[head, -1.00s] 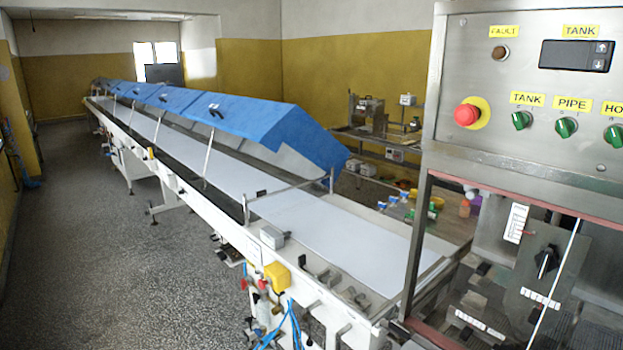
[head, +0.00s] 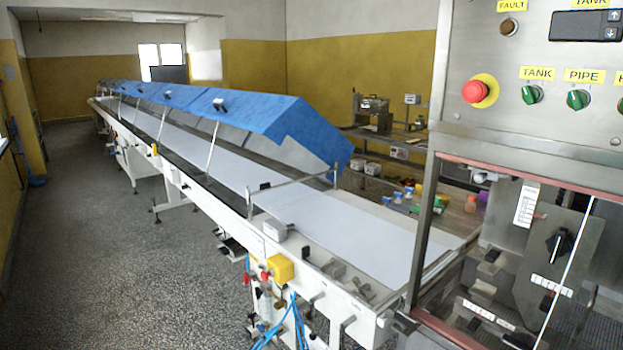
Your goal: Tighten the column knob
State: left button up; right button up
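A black knob (head: 558,245) with a pointer shape sits on an upright steel plate inside the machine at the right. It is the likeliest column knob, but I cannot tell for certain. A white scale strip (head: 551,286) is just below it, and a thin white rod passes close to its right side. I cannot tell how tight the knob is. Neither of my grippers is in view.
The steel control panel (head: 480,50) with a red emergency button (head: 475,91) and green switches overhangs the knob's bay. A long white conveyor (head: 320,222) with blue covers (head: 252,108) runs to the back left. The speckled floor (head: 130,270) at left is clear.

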aim_at(558, 245)
jog(key=z, duration=1.3)
